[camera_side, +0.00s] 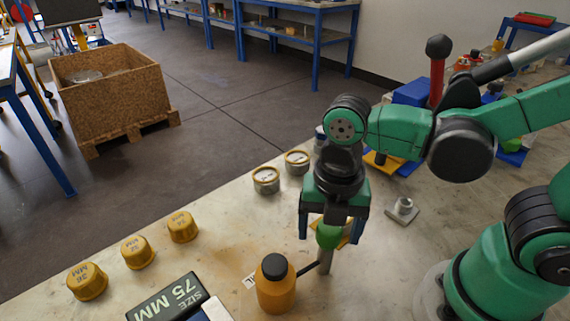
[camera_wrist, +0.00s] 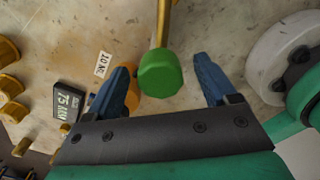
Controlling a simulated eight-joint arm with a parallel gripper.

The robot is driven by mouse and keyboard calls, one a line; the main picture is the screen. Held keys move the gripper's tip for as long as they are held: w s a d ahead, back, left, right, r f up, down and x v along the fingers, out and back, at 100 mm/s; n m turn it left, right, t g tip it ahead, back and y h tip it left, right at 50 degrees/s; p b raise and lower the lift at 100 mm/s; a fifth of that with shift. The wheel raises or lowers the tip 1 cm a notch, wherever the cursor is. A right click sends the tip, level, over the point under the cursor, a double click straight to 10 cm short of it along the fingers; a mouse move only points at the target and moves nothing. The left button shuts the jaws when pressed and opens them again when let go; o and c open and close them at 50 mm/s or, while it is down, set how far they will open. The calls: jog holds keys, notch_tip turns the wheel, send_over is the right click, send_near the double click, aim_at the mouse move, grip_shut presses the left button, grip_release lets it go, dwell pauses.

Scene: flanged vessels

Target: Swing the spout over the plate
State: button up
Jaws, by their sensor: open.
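My gripper (camera_side: 331,232) points down over the bench with its two blue fingers apart. A green knob (camera_side: 328,238) sits between the fingers in the side view. The wrist view shows this green knob (camera_wrist: 160,76) between my fingertips (camera_wrist: 163,66), with space on both sides. A brass-coloured tube (camera_wrist: 165,22) runs from the knob to the top edge of the wrist view; it may be the spout, and its far end is out of view.
An orange bottle (camera_side: 276,288) with a black cap stands close left of the knob. A 75 MM sign (camera_side: 168,300) and yellow caps (camera_side: 138,252) are further left. Two round gauges (camera_side: 266,180) stand behind. A red post (camera_side: 437,82) with a dark ball rises behind the arm.

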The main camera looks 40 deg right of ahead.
jog(key=shift+r, duration=2.75)
jog(key=shift+w+d+f+m, duration=0.1)
jog(key=shift+w+d+m, duration=0.1)
jog(key=shift+m, duration=0.5)
jog(key=w+d+m+t, duration=0.3)
jog(key=d+m, duration=0.1)
jog(key=m, duration=0.8)
jog(key=w+d+m+t, duration=0.2)
jog(key=d+m+t, duration=0.2)
jog(key=m, duration=0.8)
jog(key=shift+w+r+m, duration=0.3)
jog(key=shift+w+m, duration=0.1)
